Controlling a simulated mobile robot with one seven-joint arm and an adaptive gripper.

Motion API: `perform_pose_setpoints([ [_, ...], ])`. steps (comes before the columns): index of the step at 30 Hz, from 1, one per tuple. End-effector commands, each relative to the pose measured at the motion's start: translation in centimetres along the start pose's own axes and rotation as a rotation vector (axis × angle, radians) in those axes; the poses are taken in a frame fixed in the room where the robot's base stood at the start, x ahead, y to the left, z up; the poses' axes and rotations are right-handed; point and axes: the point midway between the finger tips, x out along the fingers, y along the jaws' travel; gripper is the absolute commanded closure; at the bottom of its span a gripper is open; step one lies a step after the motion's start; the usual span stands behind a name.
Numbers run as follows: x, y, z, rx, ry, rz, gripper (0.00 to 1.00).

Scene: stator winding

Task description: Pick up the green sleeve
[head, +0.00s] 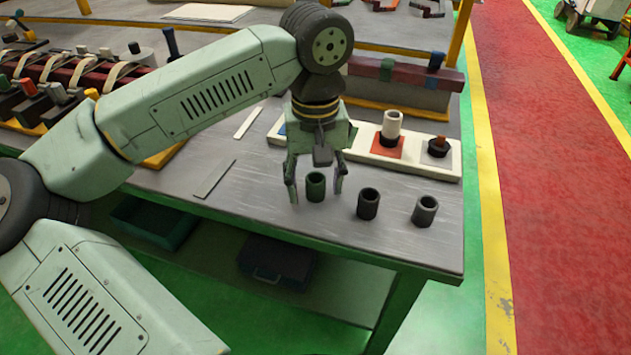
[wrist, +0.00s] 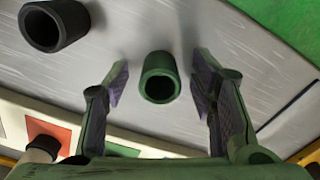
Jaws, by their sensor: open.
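The green sleeve (head: 316,187) is a short dark-green hollow cylinder standing upright on the grey workbench top (head: 236,208). It also shows in the wrist view (wrist: 160,78), its open bore facing the camera. My gripper (head: 316,190) points down over it, with one finger on each side. In the wrist view my gripper (wrist: 160,82) has its fingers spread wide, with a gap between each finger and the sleeve. The fingers are open and hold nothing.
Two dark grey sleeves (head: 368,204) (head: 425,211) stand to the right, near the bench's front edge. Flat strips lie to the left.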

Motion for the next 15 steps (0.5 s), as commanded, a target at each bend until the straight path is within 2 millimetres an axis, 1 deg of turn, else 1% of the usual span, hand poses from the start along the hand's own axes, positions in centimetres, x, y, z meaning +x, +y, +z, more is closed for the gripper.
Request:
perform_pose_setpoints([
  [7, 0.16, -0.01, -0.01, 0.0, 0.001, 0.0, 0.49],
  [15, 0.13, 0.0, -0.02, 0.0, 0.001, 0.0, 0.68],
])
